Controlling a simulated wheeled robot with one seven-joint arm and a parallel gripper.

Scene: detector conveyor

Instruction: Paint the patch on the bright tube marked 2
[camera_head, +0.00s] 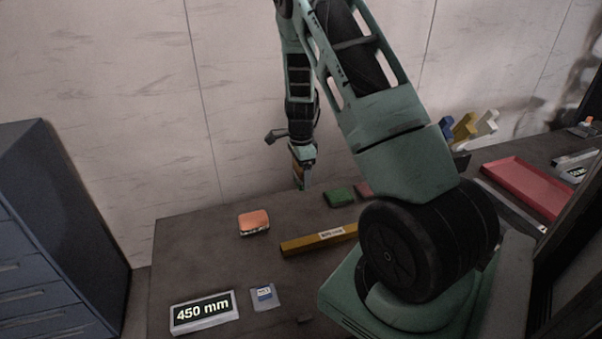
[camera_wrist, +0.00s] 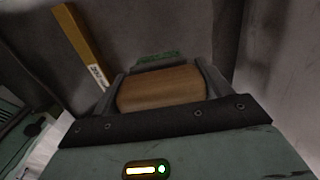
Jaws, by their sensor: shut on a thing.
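My gripper (camera_head: 301,176) hangs above the back part of the dark table. It is shut on a brown wooden piece (camera_wrist: 160,88), which lies between the two fingers in the wrist view. A narrow green part (camera_wrist: 158,57) shows just beyond the wood; I cannot tell whether it belongs to the held thing. No tube with a readable 2 shows in either view. Blue, yellow and white pieces (camera_head: 466,128) stand at the back right, partly behind my arm; no marks on them can be read.
A yellow-brown bar (camera_head: 310,241) with a white label lies mid-table, its right end hidden by my arm. An orange-topped block (camera_head: 254,222), a green block (camera_head: 339,196), a 450 mm sign (camera_head: 205,313) and a small card (camera_head: 265,296) lie around it. A red tray (camera_head: 527,187) is right.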

